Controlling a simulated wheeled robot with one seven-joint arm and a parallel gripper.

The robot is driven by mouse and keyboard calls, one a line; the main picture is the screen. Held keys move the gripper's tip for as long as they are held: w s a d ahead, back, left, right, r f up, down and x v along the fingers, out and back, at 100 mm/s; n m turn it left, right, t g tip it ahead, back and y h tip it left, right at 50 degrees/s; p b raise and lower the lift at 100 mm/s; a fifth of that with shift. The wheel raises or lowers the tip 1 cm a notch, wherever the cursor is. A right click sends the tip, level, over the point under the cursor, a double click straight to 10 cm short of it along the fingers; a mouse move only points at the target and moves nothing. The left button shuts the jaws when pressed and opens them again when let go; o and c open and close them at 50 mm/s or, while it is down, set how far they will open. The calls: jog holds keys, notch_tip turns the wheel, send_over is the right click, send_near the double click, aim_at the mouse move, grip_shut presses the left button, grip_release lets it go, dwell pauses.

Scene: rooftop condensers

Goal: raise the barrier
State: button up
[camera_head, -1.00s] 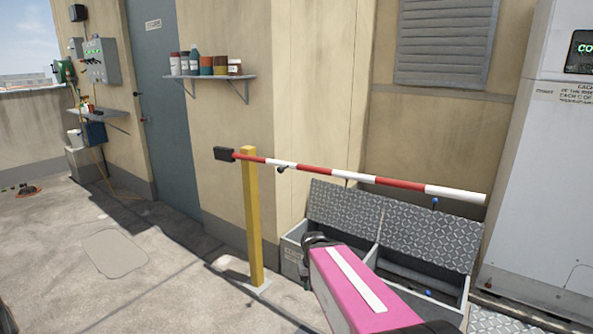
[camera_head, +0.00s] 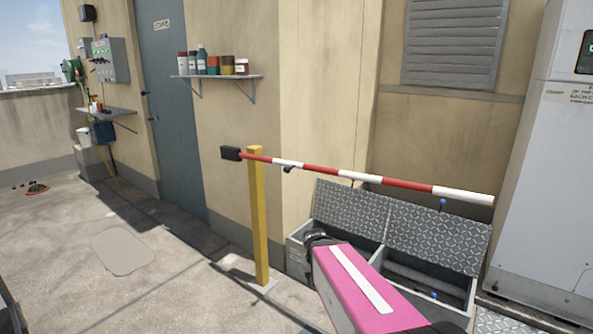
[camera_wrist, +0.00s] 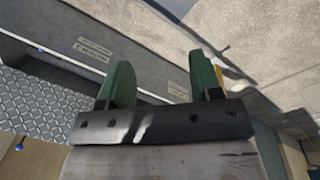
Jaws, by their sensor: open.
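The barrier is a red and white striped arm (camera_head: 318,171) on a yellow post (camera_head: 259,215), with a dark counterweight (camera_head: 231,153) at its left end. The arm lies near level, its white tip to the right. A small dark fitting (camera_head: 290,168) hangs under it right of the post. My gripper (camera_head: 318,239) is below the arm and right of the post, apart from the barrier; its fingers are hard to make out there. In the wrist view my gripper (camera_wrist: 160,85) has two green fingers spread apart with nothing between them.
A grey bin (camera_head: 297,252) with raised tread-plate lids (camera_head: 437,237) stands behind my arm, under the barrier. A shelf (camera_head: 222,77) with several jars is on the wall. A white cabinet (camera_head: 545,185) is at right. Concrete floor (camera_head: 130,285) at left is mostly clear.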

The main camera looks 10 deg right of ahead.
jog(key=w+r+t+h, duration=0.2)
jog(key=w+r+h, duration=0.25)
jog(key=w, duration=0.35)
jog(key=m+t+h, duration=0.3)
jog(key=t+h, duration=0.6)
send_near(286, 169)
jog(key=w+d, duration=0.1)
jog(key=w, duration=0.1)
jog(key=x, duration=1.1)
jog(key=shift+s+d+f, duration=0.1)
jog(key=shift+s+f, duration=0.05)
jog(key=shift+f, duration=0.25)
grip_shut()
jog(key=shift+r, duration=0.15)
